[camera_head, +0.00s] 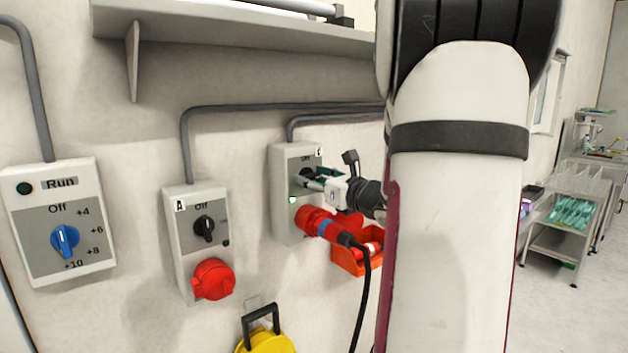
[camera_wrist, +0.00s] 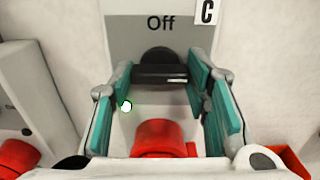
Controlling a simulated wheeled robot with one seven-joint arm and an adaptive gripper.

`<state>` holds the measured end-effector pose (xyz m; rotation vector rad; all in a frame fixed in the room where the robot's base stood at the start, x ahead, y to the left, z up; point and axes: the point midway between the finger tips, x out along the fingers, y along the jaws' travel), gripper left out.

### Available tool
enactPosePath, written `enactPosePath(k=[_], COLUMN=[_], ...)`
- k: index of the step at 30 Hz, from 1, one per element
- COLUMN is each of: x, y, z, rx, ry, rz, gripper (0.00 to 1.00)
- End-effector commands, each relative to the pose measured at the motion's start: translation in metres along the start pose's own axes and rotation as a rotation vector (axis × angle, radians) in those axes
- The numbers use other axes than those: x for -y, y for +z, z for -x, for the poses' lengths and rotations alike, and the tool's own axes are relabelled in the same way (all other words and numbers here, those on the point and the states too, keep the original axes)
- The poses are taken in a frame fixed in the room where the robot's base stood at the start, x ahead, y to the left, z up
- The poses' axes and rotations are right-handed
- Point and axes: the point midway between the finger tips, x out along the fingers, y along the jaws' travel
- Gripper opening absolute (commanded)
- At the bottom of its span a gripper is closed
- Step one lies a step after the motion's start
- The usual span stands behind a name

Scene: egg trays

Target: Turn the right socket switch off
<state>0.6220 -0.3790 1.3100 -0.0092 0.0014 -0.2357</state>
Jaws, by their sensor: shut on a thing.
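The right socket box (camera_head: 281,190) is a grey wall box marked C, with "Off" printed above its black rotary switch (camera_wrist: 160,74). In the wrist view the switch's grip bar lies sideways, not pointing up at "Off". A light (camera_wrist: 126,106) on the box glows white-green. My gripper (camera_head: 316,180) is at the switch, its teal-padded fingers on both ends of the bar, shut on it. In the head view the gripper hides most of the switch. A red plug (camera_head: 322,226) with a black cable sits in the red socket below.
Socket box A (camera_head: 181,235) with a black switch and red socket is to the left. A "Run" box (camera_head: 30,225) with a blue knob is farther left. A red bin (camera_head: 345,262) is mounted beside the plug. A shelf (camera_head: 240,32) overhangs above.

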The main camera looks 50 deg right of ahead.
Motion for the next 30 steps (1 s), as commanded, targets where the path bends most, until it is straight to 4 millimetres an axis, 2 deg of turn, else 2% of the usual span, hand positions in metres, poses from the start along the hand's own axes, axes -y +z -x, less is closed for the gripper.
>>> enactPosePath(k=[11, 30], x=[-0.0009, -0.0016], y=[-0.0029, -0.0052], z=[-0.0032, -0.0026], rx=[0.004, 0.004], ry=[-0.001, 0.000], rz=[0.188, 0.780], gripper=[0.15, 0.15])
